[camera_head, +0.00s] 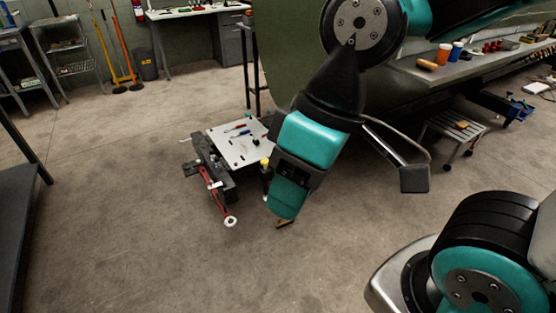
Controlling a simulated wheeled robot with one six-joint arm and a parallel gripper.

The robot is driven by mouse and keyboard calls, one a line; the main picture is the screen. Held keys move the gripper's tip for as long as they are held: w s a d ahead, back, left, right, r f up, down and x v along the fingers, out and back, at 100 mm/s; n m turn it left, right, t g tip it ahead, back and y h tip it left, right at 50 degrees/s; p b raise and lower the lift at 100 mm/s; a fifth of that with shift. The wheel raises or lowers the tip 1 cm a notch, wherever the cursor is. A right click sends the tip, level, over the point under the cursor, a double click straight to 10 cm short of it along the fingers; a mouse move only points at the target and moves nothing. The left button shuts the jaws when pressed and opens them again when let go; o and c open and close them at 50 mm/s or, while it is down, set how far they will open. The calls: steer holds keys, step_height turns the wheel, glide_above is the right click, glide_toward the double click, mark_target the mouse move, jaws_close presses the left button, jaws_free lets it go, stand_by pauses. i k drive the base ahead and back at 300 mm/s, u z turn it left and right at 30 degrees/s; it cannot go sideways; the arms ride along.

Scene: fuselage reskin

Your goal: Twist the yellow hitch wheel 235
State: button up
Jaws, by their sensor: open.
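A small yellow piece (265,162), which looks like the hitch wheel, shows at the near right corner of a low cart (222,143). It sits at the top of a dark upright post, close to the left edge of my teal wrist. My arm reaches down from the top of the view, and its wrist covers the space just right of the yellow piece. My gripper's fingers cannot be made out. Whether anything touches the yellow piece cannot be told.
Tools lie on the cart's pale top. A red tow bar with a white ring (230,221) extends toward me. A small brown piece (284,223) shows below my wrist. A wheeled stool (455,127) stands right. The floor in front is clear; a dark bench edges the left.

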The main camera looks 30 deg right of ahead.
mark_target(263, 162)
steer(key=z, duration=0.6)
steer(key=i, duration=1.55)
steer(key=u, duration=0.65)
steer(key=i, duration=0.6)
steer(key=u, duration=0.55)
